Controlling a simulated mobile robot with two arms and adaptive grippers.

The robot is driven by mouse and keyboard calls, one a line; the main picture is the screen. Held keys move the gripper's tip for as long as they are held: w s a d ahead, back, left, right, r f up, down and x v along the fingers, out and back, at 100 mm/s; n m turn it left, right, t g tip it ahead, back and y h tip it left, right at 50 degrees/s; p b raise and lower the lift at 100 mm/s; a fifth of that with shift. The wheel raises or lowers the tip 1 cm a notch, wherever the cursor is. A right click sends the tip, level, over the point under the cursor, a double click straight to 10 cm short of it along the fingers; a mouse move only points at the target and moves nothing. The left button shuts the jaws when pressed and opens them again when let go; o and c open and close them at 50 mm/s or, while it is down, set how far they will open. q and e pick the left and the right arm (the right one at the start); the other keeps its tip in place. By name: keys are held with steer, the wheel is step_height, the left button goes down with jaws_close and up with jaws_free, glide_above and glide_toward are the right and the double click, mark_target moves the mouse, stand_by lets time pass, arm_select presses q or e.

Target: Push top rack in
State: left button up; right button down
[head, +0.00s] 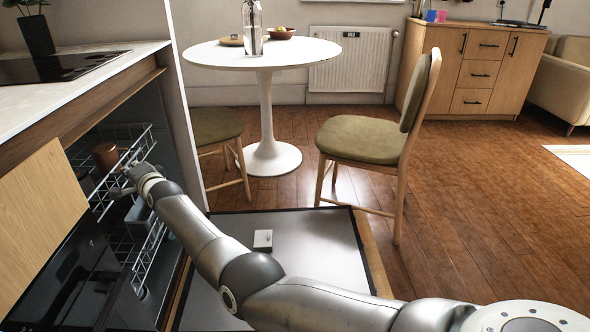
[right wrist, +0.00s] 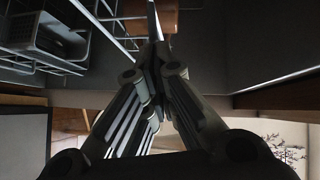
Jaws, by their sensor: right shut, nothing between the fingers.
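The dishwasher is open, and its top rack (head: 133,150) of grey wire shows at the left of the head view, partly out of the cavity. A brown cup (head: 105,155) stands in it. My right gripper (head: 122,188) is at the front edge of the top rack. In the right wrist view the fingers (right wrist: 152,55) are together and empty, close to thin rack wires. I cannot tell whether they touch the rack. Part of a brown thing, probably the cup (right wrist: 167,18), shows just beyond the fingertips. My left gripper is not in view.
The dishwasher door (head: 310,240) lies folded down under my right arm. A lower rack (head: 150,250) with dishes sits below the top rack. The counter (head: 75,95) overhangs the cavity. A chair (head: 365,140) and round table (head: 262,55) stand beyond the door.

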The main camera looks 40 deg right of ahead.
steer(key=shift+a+r, duration=0.25)
steer(key=shift+r, duration=0.05)
